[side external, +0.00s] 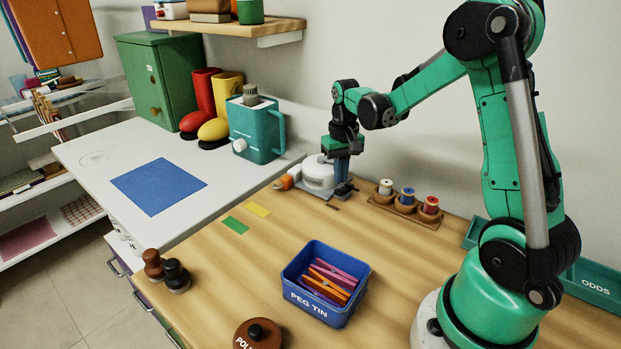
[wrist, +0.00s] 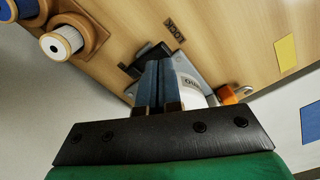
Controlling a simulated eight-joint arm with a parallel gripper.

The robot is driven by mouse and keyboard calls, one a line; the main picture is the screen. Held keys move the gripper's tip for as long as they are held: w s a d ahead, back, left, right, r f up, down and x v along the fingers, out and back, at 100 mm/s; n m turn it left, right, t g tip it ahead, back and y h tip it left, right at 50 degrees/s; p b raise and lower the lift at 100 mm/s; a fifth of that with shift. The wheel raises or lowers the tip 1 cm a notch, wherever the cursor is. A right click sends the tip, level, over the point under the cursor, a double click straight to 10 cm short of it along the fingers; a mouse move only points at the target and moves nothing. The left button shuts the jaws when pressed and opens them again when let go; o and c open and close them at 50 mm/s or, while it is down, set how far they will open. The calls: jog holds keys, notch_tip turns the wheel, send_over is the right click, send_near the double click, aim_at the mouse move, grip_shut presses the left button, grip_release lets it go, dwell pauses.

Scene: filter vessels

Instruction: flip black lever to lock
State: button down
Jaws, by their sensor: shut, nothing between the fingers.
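The white round filter vessel (side external: 317,176) stands on a grey base plate on the wooden worktop. It is partly hidden behind my gripper in the wrist view (wrist: 193,85). The black lever (wrist: 151,56) lies beside the vessel, just past my fingertips, and is partly covered by them. A LOCK label (wrist: 175,27) lies on the wood nearby. An orange part (wrist: 227,96) sits at the vessel's other side. My gripper (side external: 343,182) is shut, pointing down beside the vessel. Its blue fingers (wrist: 158,68) are together and close to the lever; contact cannot be told.
A wooden rack with thread spools (side external: 404,203) stands close to the right of my gripper. The blue peg tin (side external: 327,304) is in front. Yellow (side external: 257,209) and green (side external: 235,225) patches lie on clear wood.

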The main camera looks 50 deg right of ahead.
aim_at(339, 190)
jog(key=shift+f, duration=1.35)
dwell(0.4)
jog(key=shift+r, duration=3.55)
jog(key=shift+a+r, duration=0.1)
jog(key=shift+a, duration=0.05)
jog(key=s+a+r+n+t, duration=0.2)
jog(key=a+n+t, duration=0.1)
jog(key=a, duration=0.5)
jog(key=s+a+r+n+t, duration=0.2)
jog(key=s+a+n+t, duration=0.1)
jog(key=a, duration=0.5)
jog(key=shift+s+a+t, duration=0.2)
jog(key=shift+t, duration=0.3)
